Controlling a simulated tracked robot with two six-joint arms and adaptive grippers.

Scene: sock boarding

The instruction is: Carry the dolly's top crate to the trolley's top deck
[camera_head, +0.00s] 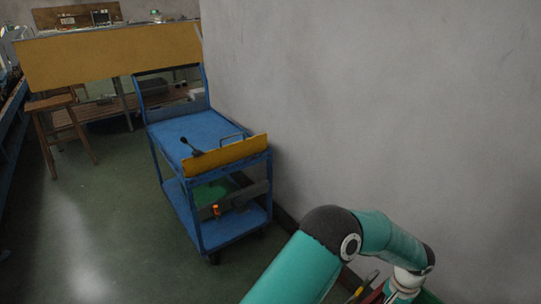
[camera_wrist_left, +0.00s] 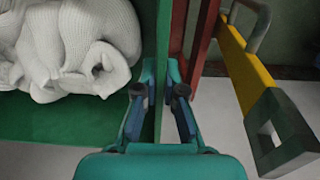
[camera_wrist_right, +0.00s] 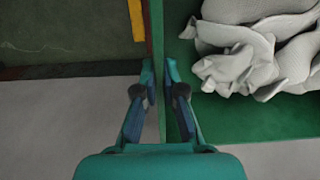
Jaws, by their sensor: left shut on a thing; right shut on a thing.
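The green crate shows in the left wrist view (camera_wrist_left: 70,122) and the right wrist view (camera_wrist_right: 262,130), with crumpled off-white socks (camera_wrist_left: 75,45) inside. My left gripper (camera_wrist_left: 162,88) is shut on one crate wall, one finger on each side. My right gripper (camera_wrist_right: 158,88) is shut on the opposite wall in the same way. The blue trolley (camera_head: 203,235) stands left of centre in the head view. Its top deck (camera_head: 190,128) carries a yellow front plate and a dark lever. The dolly cannot be made out surely.
A grey wall (camera_head: 380,100) runs along the trolley's right side. A wide yellow board (camera_head: 110,55) and a wooden stool (camera_head: 50,103) are at the back left. A red bar (camera_wrist_left: 205,35) and yellow bar (camera_wrist_left: 240,70) lie beside the crate. Green floor (camera_head: 90,230) is clear left of the trolley.

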